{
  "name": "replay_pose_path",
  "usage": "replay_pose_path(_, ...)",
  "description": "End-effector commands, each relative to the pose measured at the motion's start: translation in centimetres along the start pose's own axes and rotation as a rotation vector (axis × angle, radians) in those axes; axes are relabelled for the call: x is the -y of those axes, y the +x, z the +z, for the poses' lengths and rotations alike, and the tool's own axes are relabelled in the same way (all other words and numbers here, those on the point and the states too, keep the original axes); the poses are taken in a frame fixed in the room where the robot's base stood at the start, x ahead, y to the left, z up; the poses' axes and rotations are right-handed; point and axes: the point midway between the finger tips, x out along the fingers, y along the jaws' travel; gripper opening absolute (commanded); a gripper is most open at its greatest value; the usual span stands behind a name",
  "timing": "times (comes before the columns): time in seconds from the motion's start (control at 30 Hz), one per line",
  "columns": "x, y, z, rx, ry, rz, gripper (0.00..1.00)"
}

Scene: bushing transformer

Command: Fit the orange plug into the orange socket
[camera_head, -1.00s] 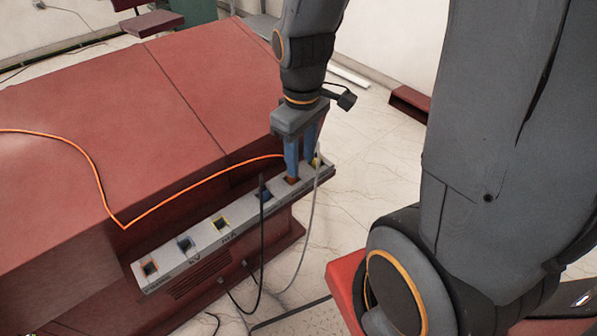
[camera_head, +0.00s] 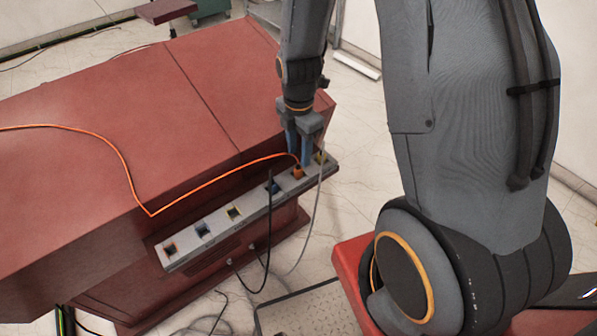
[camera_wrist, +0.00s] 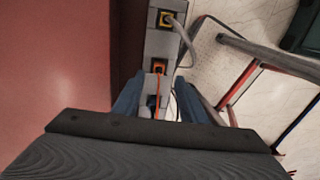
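The orange plug (camera_head: 298,171) sits at the orange socket near the far right end of the grey socket strip (camera_head: 218,228). It looks seated, but its exact depth is hard to tell. Its orange cable (camera_head: 118,150) runs back over the red cabinet. In the wrist view the plug (camera_wrist: 159,66) shows at its socket, with the cable hanging toward me. My gripper (camera_head: 299,160) is just above the plug, pointing down. In the wrist view its blue fingers (camera_wrist: 160,100) are wide apart, with only the cable passing between them.
A yellow socket with a grey cable (camera_wrist: 167,18) is beside the orange one. A blue socket (camera_head: 272,187) with a black cable is on the other side. Several open sockets lie farther left. The red cabinet (camera_head: 130,130) stands behind the strip.

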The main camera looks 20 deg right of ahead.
Motion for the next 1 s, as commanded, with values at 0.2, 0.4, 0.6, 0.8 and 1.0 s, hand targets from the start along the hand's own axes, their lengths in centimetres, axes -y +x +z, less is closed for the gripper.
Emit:
replay_pose_path(0.2,0.1,1.2,-0.1,-0.001,0.001,-0.002,0.38)
replay_pose_path(0.4,-0.1,3.3,-0.1,-0.001,0.002,-0.002,0.38)
replay_pose_path(0.6,-0.2,5.2,-0.1,0.0,0.002,-0.001,0.38)
replay_pose_path(0.8,-0.2,5.8,-0.1,0.0,0.002,0.001,0.38)
replay_pose_path(1.0,-0.2,5.8,-0.1,0.0,0.002,0.001,0.32)
